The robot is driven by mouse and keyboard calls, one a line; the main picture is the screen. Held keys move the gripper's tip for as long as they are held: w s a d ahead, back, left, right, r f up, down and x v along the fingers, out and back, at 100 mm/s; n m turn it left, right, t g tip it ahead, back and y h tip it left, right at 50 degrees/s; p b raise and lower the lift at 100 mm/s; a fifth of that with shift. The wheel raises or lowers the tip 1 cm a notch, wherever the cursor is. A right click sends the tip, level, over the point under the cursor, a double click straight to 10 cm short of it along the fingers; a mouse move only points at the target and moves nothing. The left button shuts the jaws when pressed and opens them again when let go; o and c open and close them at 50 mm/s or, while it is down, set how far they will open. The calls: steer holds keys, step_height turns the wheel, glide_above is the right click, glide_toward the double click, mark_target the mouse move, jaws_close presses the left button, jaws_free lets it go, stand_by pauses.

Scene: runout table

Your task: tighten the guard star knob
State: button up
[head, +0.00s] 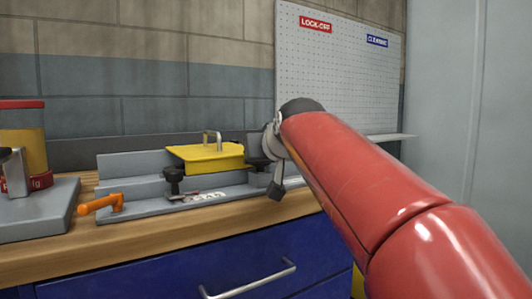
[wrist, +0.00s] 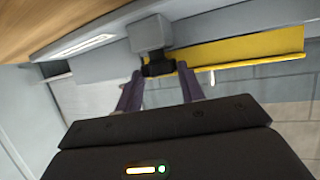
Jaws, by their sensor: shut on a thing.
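In the wrist view a dark knob (wrist: 158,67) sits at the end of a grey block (wrist: 149,34), beside the yellow guard (wrist: 240,52). My gripper (wrist: 159,71) has its two purple fingers on either side of the knob and is shut on it. The knob's lobes are mostly hidden. In the head view the yellow guard (head: 205,157) with its metal handle stands on the grey fence, and my gripper (head: 258,162) is at its right end. The fingers and the held knob cannot be made out clearly there.
A black knob on a post (head: 173,179) and an orange lever (head: 101,203) are on the grey runout fence, left of my gripper. A grey machine with a red-topped part (head: 22,135) stands far left. A pegboard (head: 340,75) is behind my arm.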

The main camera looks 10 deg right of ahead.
steer(key=shift+a+r+m+h+p, duration=0.15)
steer(key=shift+m+h+p, duration=0.25)
steer(key=shift+m+h, duration=0.5)
steer(key=shift+a, duration=0.1)
steer(key=o, duration=0.7)
steer(key=shift+s, duration=0.1)
steer(key=v, duration=0.7)
steer(key=shift+s+a, duration=0.15)
steer(key=shift+s, duration=0.15)
